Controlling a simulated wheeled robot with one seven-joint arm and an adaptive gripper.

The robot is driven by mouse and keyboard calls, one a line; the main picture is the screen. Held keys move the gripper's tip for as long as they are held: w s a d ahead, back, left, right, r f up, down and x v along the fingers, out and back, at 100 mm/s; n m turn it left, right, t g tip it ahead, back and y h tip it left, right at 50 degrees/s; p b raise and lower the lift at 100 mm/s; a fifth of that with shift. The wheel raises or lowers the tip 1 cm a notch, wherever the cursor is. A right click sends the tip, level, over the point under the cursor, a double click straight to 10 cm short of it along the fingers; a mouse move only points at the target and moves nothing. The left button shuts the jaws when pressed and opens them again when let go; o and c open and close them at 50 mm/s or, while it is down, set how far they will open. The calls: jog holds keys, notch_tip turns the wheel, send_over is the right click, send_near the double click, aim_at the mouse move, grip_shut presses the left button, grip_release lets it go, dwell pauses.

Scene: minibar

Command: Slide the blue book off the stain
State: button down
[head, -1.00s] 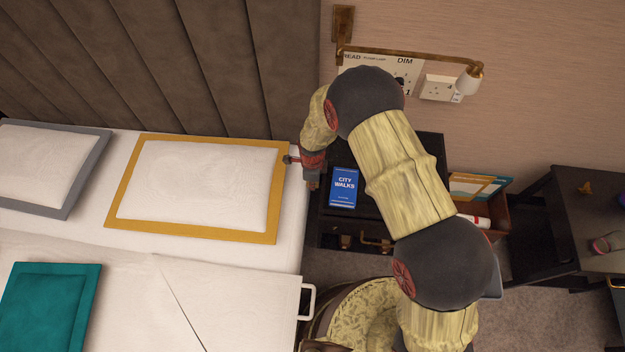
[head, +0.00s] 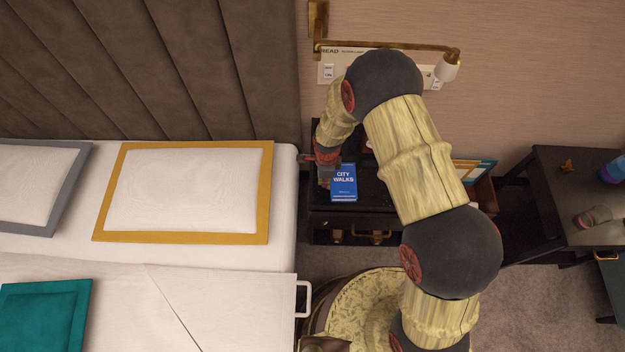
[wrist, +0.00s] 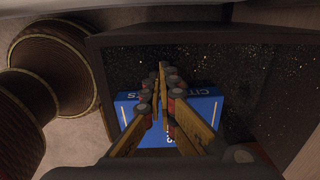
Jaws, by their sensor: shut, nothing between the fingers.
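The blue book (head: 343,182), titled "CITY WALKS", lies flat with its cover up on the dark nightstand (head: 322,221). My gripper (head: 325,184) points down at the book's left side in the head view. In the wrist view my gripper (wrist: 162,72) is shut and empty, and its fingers cover the middle of the book (wrist: 207,107). I cannot tell whether the fingers touch the book. No stain shows; the book and my arm hide part of the nightstand top.
The bed with a yellow-edged pillow (head: 185,190) borders the nightstand on the left. A wall lamp (head: 447,66) hangs above. A dark table (head: 585,180) with several items stands at the right. Speckled dark nightstand top (wrist: 240,70) lies bare beside the book.

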aim_at(366, 186)
jog(key=d, duration=0.5)
jog(key=d+p, duration=0.1)
jog(key=d, duration=0.4)
jog(key=w+d+p, duration=0.1)
jog(key=d, duration=0.4)
jog(key=shift+d, duration=0.2)
notch_tip(366, 186, up, 12)
